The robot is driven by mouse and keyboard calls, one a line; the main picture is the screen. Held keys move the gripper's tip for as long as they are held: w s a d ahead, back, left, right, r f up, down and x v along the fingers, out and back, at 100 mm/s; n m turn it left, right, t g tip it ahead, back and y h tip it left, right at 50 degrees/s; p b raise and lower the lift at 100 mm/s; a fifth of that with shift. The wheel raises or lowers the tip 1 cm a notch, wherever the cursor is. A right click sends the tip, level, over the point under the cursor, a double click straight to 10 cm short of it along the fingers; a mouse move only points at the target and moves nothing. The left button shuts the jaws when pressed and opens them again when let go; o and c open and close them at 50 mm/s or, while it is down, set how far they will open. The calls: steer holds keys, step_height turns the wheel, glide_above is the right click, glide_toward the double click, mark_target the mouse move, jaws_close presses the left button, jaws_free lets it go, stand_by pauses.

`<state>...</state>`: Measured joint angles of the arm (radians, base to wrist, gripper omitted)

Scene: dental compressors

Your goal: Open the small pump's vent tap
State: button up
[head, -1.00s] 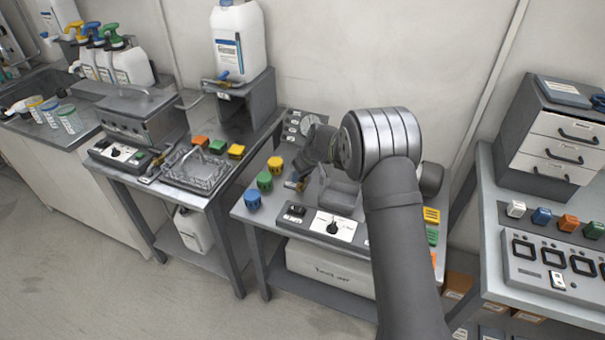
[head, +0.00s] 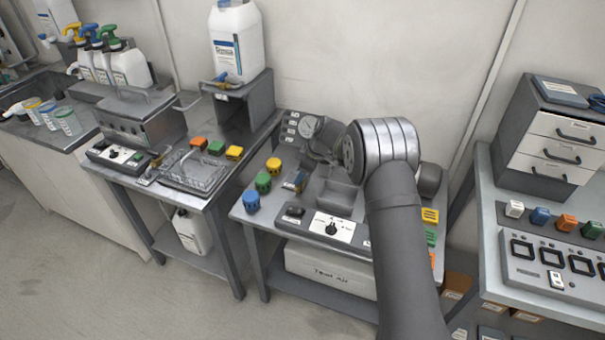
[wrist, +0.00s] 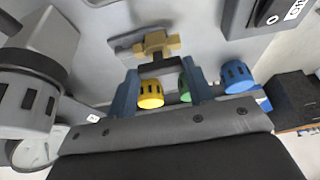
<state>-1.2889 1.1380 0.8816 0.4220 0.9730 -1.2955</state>
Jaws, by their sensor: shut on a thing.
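The brass vent tap (wrist: 155,44) shows in the wrist view just past my fingertips, on a grey surface, with a cross-shaped body and a dark bar below it. My gripper (wrist: 163,72) is shut on the tap's handle, one blue-grey finger on each side. In the head view the tap (head: 289,187) is a small brass spot on the middle bench, beside my gripper (head: 299,179). My wrist hides part of the grey pump equipment behind it. The handle's exact angle is hard to tell.
Yellow (head: 263,182) and blue (head: 252,202) knobs stand left of the tap, with a green one among them. A white panel with a dark dial (head: 331,228) lies in front. A round gauge (head: 308,127) stands behind. The floor at the front left is clear.

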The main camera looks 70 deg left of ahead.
steer(key=o, duration=1)
steer(key=shift+r, duration=0.1)
steer(key=v, duration=1.7)
steer(key=shift+s, duration=0.1)
steer(key=x, duration=1.7)
